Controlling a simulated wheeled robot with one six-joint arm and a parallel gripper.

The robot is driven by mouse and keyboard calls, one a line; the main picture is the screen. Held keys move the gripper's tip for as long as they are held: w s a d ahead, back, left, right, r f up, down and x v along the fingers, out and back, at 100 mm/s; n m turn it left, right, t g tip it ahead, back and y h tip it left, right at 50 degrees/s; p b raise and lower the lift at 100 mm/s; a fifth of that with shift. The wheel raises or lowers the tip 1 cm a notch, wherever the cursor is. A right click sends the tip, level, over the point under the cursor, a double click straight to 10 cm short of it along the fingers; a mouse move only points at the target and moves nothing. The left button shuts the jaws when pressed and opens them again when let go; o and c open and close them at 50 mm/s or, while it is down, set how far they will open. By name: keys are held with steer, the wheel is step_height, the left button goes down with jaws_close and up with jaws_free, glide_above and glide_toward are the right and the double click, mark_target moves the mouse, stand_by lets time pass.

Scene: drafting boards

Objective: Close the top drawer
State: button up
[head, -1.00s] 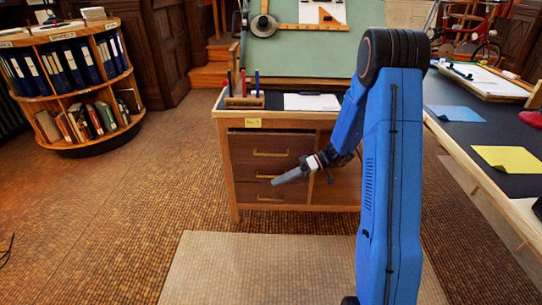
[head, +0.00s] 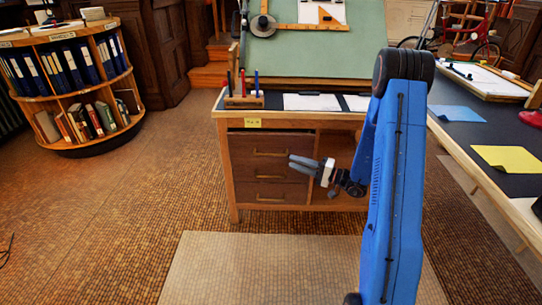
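The wooden desk (head: 222,165) has a stack of brown drawers at its left side. The top drawer (head: 245,144) has a bar handle and a dark gap along its upper edge. I cannot tell how far out it stands. My gripper (head: 291,161) is in front of the drawers' right side, at about the height between the top and middle handles, pointing left. Its grey fingers lie close together with nothing between them. They cover a small part of the drawer fronts. I cannot tell whether they touch.
A yellow label (head: 253,123) is on the desk edge above the drawers. A pen holder (head: 243,101) and papers (head: 312,102) lie on top. A round bookshelf (head: 85,90) stands left and a dark side table (head: 455,125) right. The floor before the desk is clear.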

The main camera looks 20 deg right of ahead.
steer(key=x, duration=1.2)
steer(key=shift+s, duration=0.1)
jaws_close()
